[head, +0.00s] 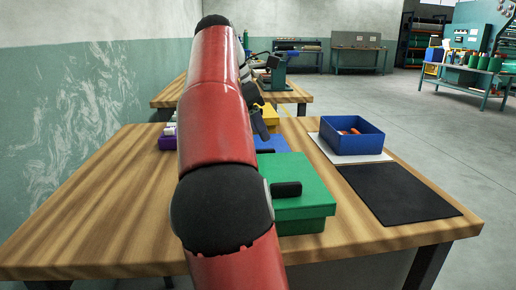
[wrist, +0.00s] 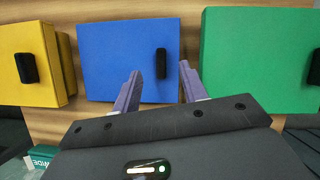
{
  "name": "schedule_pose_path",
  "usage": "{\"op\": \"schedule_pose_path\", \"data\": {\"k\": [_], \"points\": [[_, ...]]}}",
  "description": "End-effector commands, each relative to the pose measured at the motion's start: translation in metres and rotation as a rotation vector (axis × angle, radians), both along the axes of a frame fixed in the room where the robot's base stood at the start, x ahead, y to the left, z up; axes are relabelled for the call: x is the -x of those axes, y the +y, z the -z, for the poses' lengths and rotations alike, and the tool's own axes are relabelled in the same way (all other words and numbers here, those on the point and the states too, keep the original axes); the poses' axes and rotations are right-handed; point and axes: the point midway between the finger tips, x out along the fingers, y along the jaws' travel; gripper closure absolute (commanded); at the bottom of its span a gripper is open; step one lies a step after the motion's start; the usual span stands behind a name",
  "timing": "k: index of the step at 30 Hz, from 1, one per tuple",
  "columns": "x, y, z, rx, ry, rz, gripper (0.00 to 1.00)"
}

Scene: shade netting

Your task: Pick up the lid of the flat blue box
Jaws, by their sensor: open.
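The flat blue box (head: 270,144) sits on the wooden table, mostly hidden behind my red arm and the green box in the head view. In the wrist view its blue lid (wrist: 115,60) is seen from above, with a black bar handle (wrist: 161,63) near its right edge. My gripper (wrist: 158,76) is open, with one purple finger on each side of the handle in the picture. The fingers look apart from the handle; the height between them and the lid is hard to tell. In the head view the fingers are hidden by my arm.
A green box (head: 303,186) with a black handle stands close on one side, and a yellow box (head: 270,116) on the other. An open blue bin (head: 352,137) with orange items stands on a white sheet. A black mat (head: 397,195) lies empty at right.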

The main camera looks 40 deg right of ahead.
Motion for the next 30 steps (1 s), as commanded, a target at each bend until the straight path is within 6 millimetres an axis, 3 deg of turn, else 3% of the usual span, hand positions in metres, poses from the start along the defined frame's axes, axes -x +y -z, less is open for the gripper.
{"op": "schedule_pose_path", "data": {"k": [15, 23, 30], "points": [[0.011, -0.022, 0.048, -0.001, 0.000, 0.001, 0.57], [0.011, -0.023, 0.050, -0.001, -0.001, 0.001, 0.57], [0.011, -0.023, 0.050, -0.001, -0.001, 0.001, 0.89]]}}
